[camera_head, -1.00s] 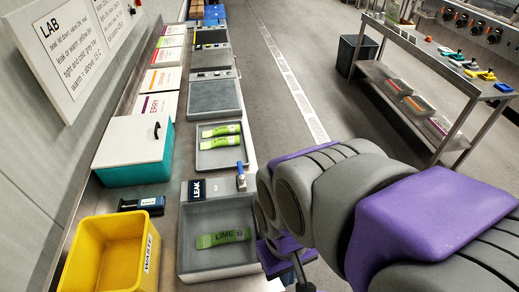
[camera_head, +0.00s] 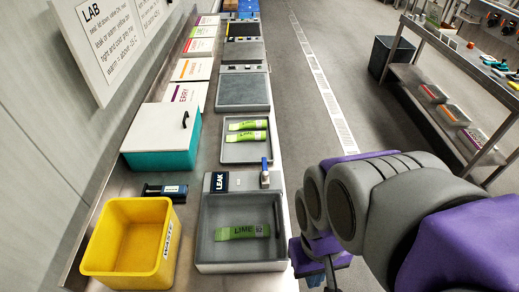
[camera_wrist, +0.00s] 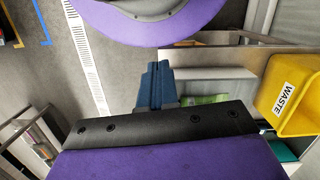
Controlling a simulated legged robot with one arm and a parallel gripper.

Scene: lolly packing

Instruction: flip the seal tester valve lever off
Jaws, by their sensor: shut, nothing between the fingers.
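The seal tester (camera_head: 222,198) is a grey open-topped box on the bench in the head view, with a LEAK label on its back ledge. Its valve lever (camera_head: 265,163) has a blue handle that stands upright above a metal valve at the ledge's right end. A green LIME packet (camera_head: 242,231) lies in the tester's basin. My gripper (camera_wrist: 154,72) shows in the wrist view with its blue-grey fingers together and nothing between them. It is over the bench's aisle-side edge, apart from the tester. The lever cannot be made out in the wrist view.
A yellow WASTE bin (camera_head: 104,240) stands left of the tester, also in the wrist view (camera_wrist: 280,85). A teal box with a white lid (camera_head: 160,160) and a tray (camera_head: 230,154) with two green packets stand farther back. The aisle floor (camera_head: 375,120) is clear.

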